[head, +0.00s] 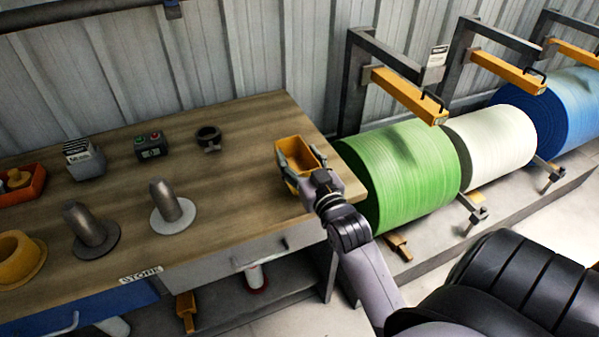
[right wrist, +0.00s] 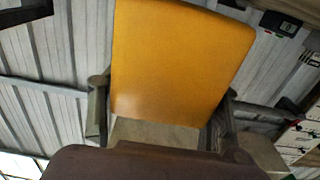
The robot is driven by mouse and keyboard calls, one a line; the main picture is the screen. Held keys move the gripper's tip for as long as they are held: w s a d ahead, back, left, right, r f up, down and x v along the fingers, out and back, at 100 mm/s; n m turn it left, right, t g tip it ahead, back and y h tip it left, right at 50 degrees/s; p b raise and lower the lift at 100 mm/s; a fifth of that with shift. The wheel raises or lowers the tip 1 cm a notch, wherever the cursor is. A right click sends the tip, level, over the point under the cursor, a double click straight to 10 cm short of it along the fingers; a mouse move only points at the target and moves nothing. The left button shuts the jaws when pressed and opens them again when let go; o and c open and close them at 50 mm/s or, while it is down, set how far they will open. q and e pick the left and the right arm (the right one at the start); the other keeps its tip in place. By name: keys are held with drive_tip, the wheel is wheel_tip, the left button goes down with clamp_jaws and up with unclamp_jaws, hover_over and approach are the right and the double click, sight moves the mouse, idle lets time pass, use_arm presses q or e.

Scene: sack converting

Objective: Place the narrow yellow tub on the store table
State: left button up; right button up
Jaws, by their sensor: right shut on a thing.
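The narrow yellow tub (head: 299,154) is at the right end of the wooden store table (head: 235,188), which bears a label reading STORE. My right gripper (head: 300,184) is shut on the tub, reaching it from the front right. In the right wrist view the tub (right wrist: 180,62) fills the upper middle, between the two fingers (right wrist: 160,125). The tub shows over the table top in the head view; I cannot tell whether its base touches the wood. My left gripper is not in view.
Two grey spindles on round bases (head: 90,228) (head: 171,208), a yellow flanged ring (head: 18,260), a card box (head: 84,158), a button box (head: 150,145) and a black ring (head: 208,138) stand on the table. Large rolls (head: 400,170) lie to the right. The table's middle right is clear.

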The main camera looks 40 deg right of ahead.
sight(300, 171)
drive_tip(key=shift+f, duration=2)
drive_tip(key=shift+f+b, duration=0.2)
drive_tip(key=shift+b, duration=0.1)
drive_tip(key=o, duration=1.2)
drive_tip(key=shift+r, duration=0.1)
drive_tip(key=shift+r, duration=0.2)
drive_tip(key=v, duration=1.2)
drive_tip(key=shift+b, duration=0.4)
